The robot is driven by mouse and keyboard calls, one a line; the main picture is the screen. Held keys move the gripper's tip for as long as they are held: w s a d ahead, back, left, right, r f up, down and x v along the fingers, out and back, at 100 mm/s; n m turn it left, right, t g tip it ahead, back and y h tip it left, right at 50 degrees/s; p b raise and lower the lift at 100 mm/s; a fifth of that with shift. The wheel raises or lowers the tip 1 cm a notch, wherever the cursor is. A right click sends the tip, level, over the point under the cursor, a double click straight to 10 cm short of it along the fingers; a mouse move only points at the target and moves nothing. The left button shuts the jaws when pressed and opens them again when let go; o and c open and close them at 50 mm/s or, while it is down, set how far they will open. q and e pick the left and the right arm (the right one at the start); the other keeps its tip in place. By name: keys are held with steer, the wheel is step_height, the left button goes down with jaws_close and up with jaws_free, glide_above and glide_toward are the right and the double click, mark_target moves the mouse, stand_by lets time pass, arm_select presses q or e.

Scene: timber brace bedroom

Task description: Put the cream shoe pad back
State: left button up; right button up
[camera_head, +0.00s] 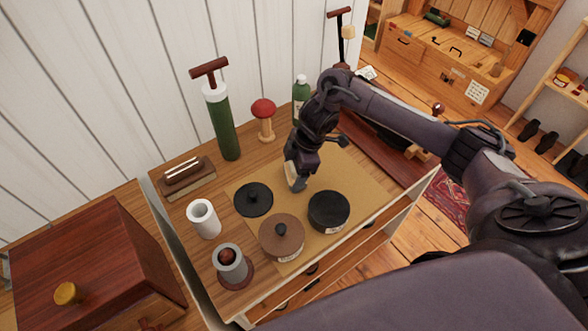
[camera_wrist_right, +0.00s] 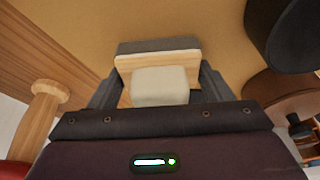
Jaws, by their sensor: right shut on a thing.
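The cream shoe pad (camera_head: 294,175) is a small block with a cream part, a pale wooden layer and a grey face. My right gripper (camera_head: 300,168) is shut on it above or at the back of the tan mat (camera_head: 345,176); I cannot tell whether the pad touches the mat. In the right wrist view the pad (camera_wrist_right: 160,87) sits between the two fingers, cream part towards me and grey face away. My left gripper is not in view.
On the mat are a black lid (camera_head: 253,200), an open-looking black tin (camera_head: 328,211) and a brown lidded tin (camera_head: 281,238). A red-topped wooden mushroom (camera_head: 264,118), green pump (camera_head: 221,120) and green bottle (camera_head: 300,94) stand behind. A brush stand (camera_head: 187,178) and white cylinder (camera_head: 203,217) are left.

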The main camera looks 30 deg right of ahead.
steer(key=shift+f, duration=0.15)
steer(key=o, duration=0.9)
steer(key=p+v, duration=0.2)
steer(key=v, duration=1)
